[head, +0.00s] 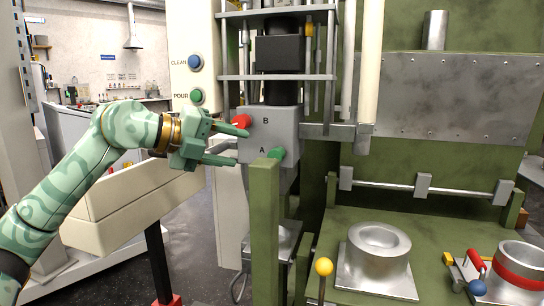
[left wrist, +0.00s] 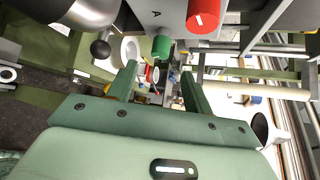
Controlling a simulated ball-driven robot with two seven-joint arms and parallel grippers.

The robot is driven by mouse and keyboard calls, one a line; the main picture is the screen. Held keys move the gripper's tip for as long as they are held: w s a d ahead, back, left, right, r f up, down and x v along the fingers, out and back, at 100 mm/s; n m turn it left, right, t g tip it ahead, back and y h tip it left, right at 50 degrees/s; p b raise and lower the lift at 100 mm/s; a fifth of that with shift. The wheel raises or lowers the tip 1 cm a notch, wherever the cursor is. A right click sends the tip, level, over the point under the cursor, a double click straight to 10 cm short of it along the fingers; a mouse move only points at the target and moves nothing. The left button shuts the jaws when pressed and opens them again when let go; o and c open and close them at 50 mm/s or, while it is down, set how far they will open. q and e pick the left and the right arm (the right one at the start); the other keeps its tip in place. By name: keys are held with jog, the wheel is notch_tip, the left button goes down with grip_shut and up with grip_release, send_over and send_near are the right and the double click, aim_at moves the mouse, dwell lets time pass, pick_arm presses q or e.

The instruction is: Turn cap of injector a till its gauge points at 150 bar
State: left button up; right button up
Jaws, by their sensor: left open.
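The grey injector block (head: 284,128) carries the letters B and A. A red cap (head: 241,121) sits beside B and a green cap (head: 276,153) beside A. In the left wrist view the green cap (left wrist: 161,47) lies ahead, between the directions of the two fingers, and the red cap (left wrist: 203,18) with a white mark is above right. My left gripper (head: 240,147) is open and empty, left of the block; its fingers (left wrist: 158,62) appear apart from the green cap. I cannot make out a pressure gauge reading. My right gripper is not in view.
A green post (head: 264,230) stands in front of the block, below the green cap. CLEAN and POUR buttons (head: 196,97) are on the white column. A beige beam (head: 130,205) runs beneath my arm.

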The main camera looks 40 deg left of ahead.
aim_at(269, 154)
pick_arm(q)
jog(key=x, duration=0.9)
jog(key=shift+w+d, duration=0.15)
jog(key=shift+w, duration=0.2)
jog(key=shift+p, duration=0.4)
jog(key=c, duration=1)
